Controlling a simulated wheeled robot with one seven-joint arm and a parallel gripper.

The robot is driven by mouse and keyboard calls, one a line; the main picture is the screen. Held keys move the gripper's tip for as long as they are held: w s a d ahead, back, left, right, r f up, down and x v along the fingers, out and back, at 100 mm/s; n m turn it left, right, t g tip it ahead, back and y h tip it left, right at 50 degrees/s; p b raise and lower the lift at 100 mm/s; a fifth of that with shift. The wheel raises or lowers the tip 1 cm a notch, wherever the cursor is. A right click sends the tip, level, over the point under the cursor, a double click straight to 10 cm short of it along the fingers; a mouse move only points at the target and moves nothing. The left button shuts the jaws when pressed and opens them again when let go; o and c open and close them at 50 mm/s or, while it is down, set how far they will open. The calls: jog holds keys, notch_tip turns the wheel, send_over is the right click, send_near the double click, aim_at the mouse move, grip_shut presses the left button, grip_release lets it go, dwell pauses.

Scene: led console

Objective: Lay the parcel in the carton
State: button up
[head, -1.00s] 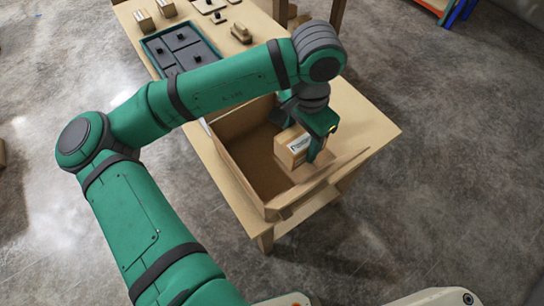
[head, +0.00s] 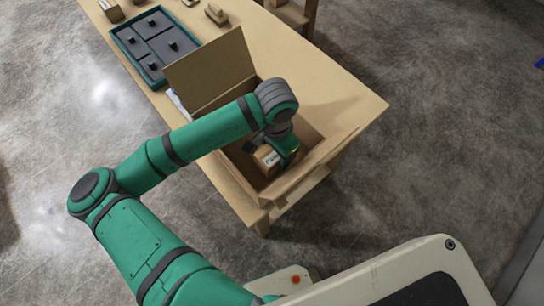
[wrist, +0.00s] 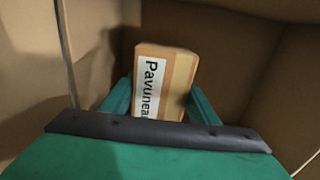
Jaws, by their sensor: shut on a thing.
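The parcel is a small brown box (head: 266,159) with a white label; in the wrist view the parcel (wrist: 165,80) shows the printed letters "Pavunea". My gripper (head: 280,154) is shut on it, with one green finger on each side in the wrist view (wrist: 160,100). The open carton (head: 236,181) stands on the table. The parcel is inside the carton's walls, below the rim. Whether it touches the carton floor I cannot tell. My arm hides part of the carton's left side.
The carton's back flap (head: 211,68) stands up behind my arm, and its front flap (head: 318,160) sticks outward. A teal tray (head: 129,41) with dark compartments lies farther back on the wooden table (head: 345,97). The table's right part is clear.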

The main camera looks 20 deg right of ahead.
aim_at(272, 150)
jog(key=f, duration=0.3)
jog(key=shift+w+a, duration=0.1)
jog(key=shift+a, duration=0.15)
jog(key=shift+f, duration=0.15)
jog(key=shift+w, duration=0.2)
jog(key=o, duration=1.1)
jog(key=shift+f, duration=0.1)
jog(key=o, duration=0.4)
jog(key=shift+a, duration=0.1)
jog(key=shift+s+d, duration=0.2)
jog(key=shift+d, duration=0.05)
jog(key=r, duration=1.2)
jog(key=shift+w+a, duration=0.1)
jog(key=shift+a, duration=0.1)
jog(key=shift+r, duration=0.15)
jog(key=shift+d, duration=0.1)
